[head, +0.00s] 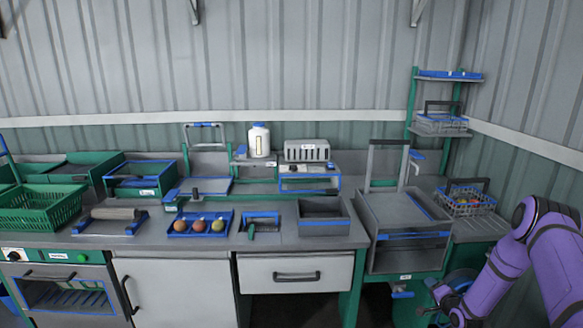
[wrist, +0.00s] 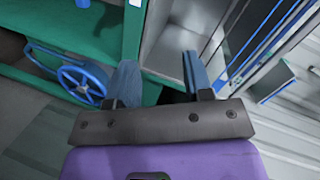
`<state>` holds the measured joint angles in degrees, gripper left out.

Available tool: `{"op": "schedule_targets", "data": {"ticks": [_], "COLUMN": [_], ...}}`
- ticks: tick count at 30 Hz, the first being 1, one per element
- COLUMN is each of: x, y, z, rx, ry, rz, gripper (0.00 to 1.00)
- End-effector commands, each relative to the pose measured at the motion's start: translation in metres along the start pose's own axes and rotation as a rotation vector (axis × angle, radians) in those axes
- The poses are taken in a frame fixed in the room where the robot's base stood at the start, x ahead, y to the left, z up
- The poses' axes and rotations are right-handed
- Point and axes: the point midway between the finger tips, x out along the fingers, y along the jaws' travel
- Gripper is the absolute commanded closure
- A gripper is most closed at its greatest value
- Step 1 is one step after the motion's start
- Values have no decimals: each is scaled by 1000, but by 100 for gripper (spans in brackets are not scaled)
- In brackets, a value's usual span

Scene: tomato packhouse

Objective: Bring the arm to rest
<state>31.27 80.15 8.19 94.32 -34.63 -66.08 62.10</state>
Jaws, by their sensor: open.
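My purple arm (head: 505,265) hangs at the right of the head view, in front of the bench's right end. My gripper (head: 440,298) is low there, partly cut by the dark arm parts around it. In the wrist view my gripper (wrist: 157,75) shows two blue-grey fingers spread apart with nothing between them. The fingers point toward the green bench frame and a grey cabinet side. I cannot tell the exact gap to them.
A blue handwheel (wrist: 82,80) sits left of the fingers. The grey box unit (head: 405,215) and a wire basket (head: 468,203) stand on the bench's right end. A tomato tray (head: 201,235) and green crate (head: 40,210) are further left. Floor shows below the drawer.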

Motion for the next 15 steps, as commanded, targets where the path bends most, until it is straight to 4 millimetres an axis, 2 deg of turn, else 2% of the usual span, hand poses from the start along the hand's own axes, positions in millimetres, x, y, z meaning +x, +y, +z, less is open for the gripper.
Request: {"op": "schedule_targets", "data": {"ticks": [1, 8, 15], "x": [4, 6, -9], "y": [-22, -105, -192], "z": [-11, -45, -70], "rx": [-39, -202, -356], "ry": [-8, -45, -80], "rz": [15, 110, 207], "gripper": [53, 53, 53]}}
